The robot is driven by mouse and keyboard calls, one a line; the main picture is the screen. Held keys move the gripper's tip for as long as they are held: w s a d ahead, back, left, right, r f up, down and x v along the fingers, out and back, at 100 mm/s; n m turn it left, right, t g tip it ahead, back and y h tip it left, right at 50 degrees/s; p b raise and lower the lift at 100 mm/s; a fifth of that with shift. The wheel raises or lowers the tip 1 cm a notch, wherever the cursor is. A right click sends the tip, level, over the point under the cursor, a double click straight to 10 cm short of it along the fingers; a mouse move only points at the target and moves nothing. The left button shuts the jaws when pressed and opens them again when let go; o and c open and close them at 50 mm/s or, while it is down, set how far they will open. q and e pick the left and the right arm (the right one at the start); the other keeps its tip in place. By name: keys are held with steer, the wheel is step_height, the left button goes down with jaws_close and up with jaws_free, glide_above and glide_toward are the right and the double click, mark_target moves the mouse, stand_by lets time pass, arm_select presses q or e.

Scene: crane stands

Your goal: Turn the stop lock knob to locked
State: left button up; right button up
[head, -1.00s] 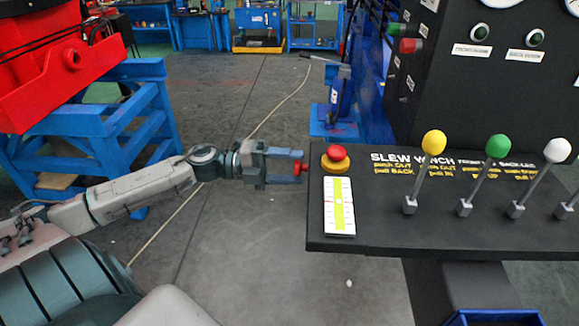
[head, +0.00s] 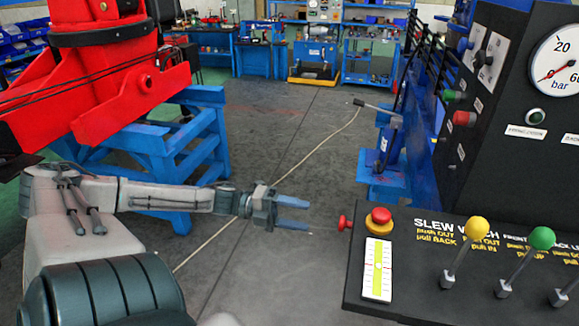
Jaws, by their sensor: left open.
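The black control panel (head: 425,285) stands at the lower right. A small red knob (head: 345,223) sticks out from its left side edge. A red mushroom button on a yellow base (head: 380,218) sits on top near that edge. No label marks which is the stop lock knob, and I cannot read a locked position on either. My left gripper (head: 309,218) is open and empty, with its two blue-grey fingers pointing right toward the red side knob. A short gap separates the fingertips from the knob. My right gripper is not in view.
A white and yellow-green scale plate (head: 377,268) lies on the panel, with yellow (head: 464,250) and green (head: 527,260) levers to its right. An upright black panel (head: 510,150) with a gauge rises behind. A blue stand (head: 160,160) is at left. The floor between is open.

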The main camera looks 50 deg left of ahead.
arm_select(q)
steer(key=shift+p+v, duration=0.3)
steer(key=shift+v, duration=0.55)
